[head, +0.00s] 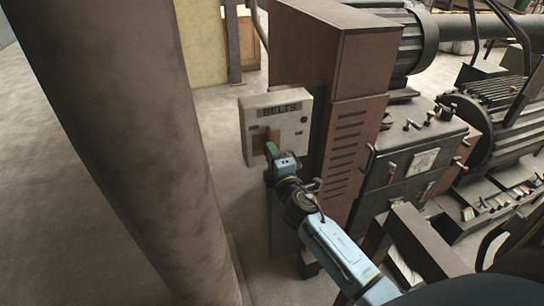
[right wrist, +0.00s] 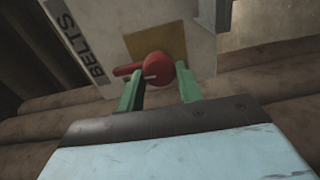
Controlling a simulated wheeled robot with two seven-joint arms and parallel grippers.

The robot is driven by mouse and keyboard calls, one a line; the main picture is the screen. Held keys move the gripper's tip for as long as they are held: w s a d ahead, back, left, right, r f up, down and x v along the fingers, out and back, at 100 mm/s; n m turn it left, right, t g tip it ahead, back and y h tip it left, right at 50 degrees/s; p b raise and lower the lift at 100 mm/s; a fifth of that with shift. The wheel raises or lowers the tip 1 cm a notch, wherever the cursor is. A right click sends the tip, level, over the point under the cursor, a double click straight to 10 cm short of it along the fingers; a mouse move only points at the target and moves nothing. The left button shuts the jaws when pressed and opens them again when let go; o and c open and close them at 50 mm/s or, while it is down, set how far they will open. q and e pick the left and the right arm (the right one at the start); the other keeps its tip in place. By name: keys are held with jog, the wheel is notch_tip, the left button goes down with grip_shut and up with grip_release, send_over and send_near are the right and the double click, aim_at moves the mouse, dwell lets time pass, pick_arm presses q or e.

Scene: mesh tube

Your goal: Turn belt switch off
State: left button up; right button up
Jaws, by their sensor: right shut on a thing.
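The belt switch is a red rotary knob with a handle (right wrist: 158,68) on a yellow plate (right wrist: 172,46), in the right wrist view. The plate is on a pale box labelled BELTS (head: 290,120), fixed to the side of a brown cabinet in the head view. The red handle (head: 268,133) shows there just above my gripper. My right gripper (head: 271,149) is at the box front. In the right wrist view its two green fingers (right wrist: 160,86) sit on either side of the red knob, shut on it. The handle points left there. My left gripper is not in view.
The brown cabinet (head: 345,110) with vent slots stands behind and right of the box. A thick brown column (head: 125,150) fills the left foreground. Machinery with levers (head: 415,140) and a ribbed motor (head: 500,110) stand to the right. Bare floor (head: 215,110) shows between column and box.

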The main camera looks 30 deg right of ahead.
dwell(0.6)
jog(key=o, duration=1)
jog(key=shift+s, duration=0.1)
jog(key=b+v, duration=0.1)
jog(key=v, duration=1.2)
jog(key=shift+s+a+b, duration=0.1)
jog(key=shift+b, duration=0.2)
